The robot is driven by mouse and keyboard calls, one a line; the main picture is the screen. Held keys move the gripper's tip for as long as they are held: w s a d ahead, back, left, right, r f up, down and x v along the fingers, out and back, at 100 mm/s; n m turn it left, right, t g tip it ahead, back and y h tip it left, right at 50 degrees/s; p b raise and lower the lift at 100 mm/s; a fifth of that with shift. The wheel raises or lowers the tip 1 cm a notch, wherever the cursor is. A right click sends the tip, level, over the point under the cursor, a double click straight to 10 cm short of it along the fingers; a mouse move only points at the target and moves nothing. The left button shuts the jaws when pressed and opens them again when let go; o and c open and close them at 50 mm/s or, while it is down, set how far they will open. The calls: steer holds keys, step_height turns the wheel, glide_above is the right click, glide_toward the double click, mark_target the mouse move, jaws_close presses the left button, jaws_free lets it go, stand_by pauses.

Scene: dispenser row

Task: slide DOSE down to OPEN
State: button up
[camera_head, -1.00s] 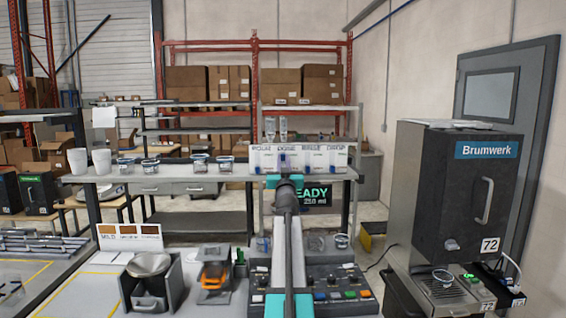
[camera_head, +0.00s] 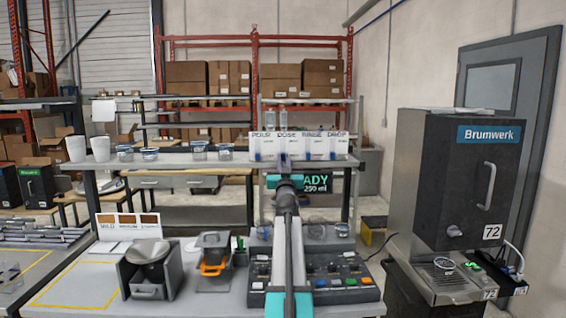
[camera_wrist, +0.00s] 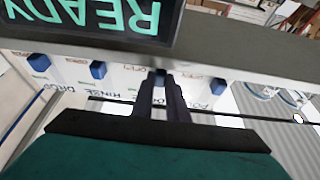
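A row of white panels on the shelf reads POUR (camera_head: 263,143), DOSE (camera_head: 287,138), RINSE (camera_head: 312,143) and DROP (camera_head: 339,143). Each of the other three panels shows a blue knob low on its face. My gripper (camera_head: 285,158) is at the DOSE panel and covers its lower part. In the upside-down wrist view, my gripper's (camera_wrist: 161,78) two dark fingers stand on either side of the blue DOSE knob (camera_wrist: 160,76). This knob is about level with the others. Whether the fingers press on it is unclear.
A READY display (camera_head: 316,183) hangs under the shelf edge (camera_head: 220,162), close to my gripper. RINSE (camera_wrist: 97,70) and POUR (camera_wrist: 218,86) knobs flank the fingers. Cups (camera_head: 100,148) stand left on the shelf. A Brumwerk machine (camera_head: 465,180) stands right.

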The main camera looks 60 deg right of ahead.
steer(key=o, duration=0.5)
steer(key=shift+f, duration=0.2)
steer(key=shift+c, duration=0.2)
steer(key=b+v, duration=0.3)
steer(key=v, duration=1)
steer(key=shift+s+a, duration=0.2)
steer(key=shift+a, duration=0.15)
steer(key=shift+f, duration=0.1)
